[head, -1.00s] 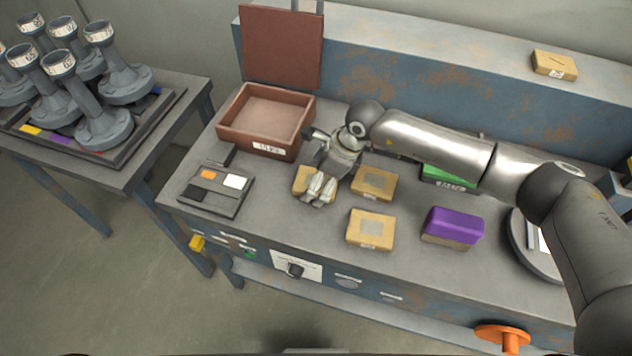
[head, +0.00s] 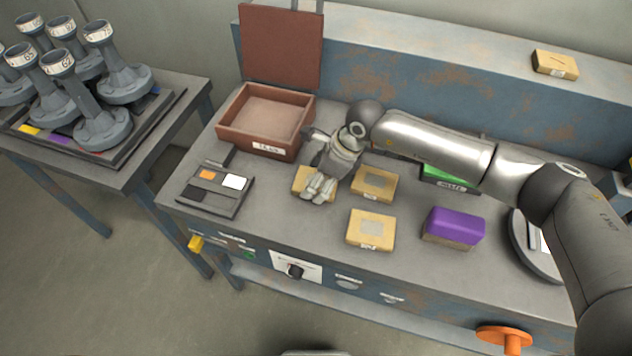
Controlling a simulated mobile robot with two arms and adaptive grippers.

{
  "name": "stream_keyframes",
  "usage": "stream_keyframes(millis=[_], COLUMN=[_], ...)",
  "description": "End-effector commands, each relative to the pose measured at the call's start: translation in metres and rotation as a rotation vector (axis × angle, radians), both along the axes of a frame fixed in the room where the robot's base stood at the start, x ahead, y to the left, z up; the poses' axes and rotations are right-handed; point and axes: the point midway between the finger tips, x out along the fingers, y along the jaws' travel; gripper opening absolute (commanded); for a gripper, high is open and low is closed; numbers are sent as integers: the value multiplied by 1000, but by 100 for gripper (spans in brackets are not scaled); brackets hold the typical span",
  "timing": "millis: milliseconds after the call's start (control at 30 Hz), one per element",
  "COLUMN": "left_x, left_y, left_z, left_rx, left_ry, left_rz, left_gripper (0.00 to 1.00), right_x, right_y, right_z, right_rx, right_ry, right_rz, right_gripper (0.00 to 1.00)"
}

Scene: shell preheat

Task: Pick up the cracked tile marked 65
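Several tan tiles with small white labels are in the head view. One tile (head: 302,180) lies under my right gripper, partly hidden by it. A second tile (head: 374,184) lies to its right, a third (head: 370,230) nearer the front edge, and another (head: 555,65) on the back ledge. The labels are too small to read, so I cannot tell which is 65. My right gripper (head: 319,190) points down at the first tile, its fingertips at the tile's front side. Whether the fingers grip it is unclear. My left gripper is out of view.
A brown open box (head: 262,144) stands at the back left, with a dark tray (head: 214,209) of coloured squares before it. A purple-topped block (head: 453,226) and a green item (head: 440,177) lie right. Grey numbered flanged pieces (head: 101,128) stand on the left table.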

Motion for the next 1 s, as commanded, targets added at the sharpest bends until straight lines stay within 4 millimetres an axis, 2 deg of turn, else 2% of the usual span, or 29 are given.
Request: stream_keyframes(millis=[33,167,200,467,667,700,833,1000], left_x=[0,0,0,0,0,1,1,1], left_y=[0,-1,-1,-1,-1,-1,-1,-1], left_z=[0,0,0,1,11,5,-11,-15], left_rx=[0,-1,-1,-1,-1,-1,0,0], left_ry=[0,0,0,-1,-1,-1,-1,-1], left_rz=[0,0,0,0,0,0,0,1], left_gripper=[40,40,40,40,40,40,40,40], right_x=[0,-1,0,-1,-1,1,1,-29], right_y=[0,-1,0,0,0,0,1,13], right_z=[-1,-2,-1,-1,7,9,35,70], right_rx=[-2,-2,-1,-2,-2,0,1,3], right_ry=[0,1,0,1,1,-3,-8,-6], right_rz=[0,0,0,0,0,1,5,8], right_gripper=[55,38,37,37,37,37,37,37])
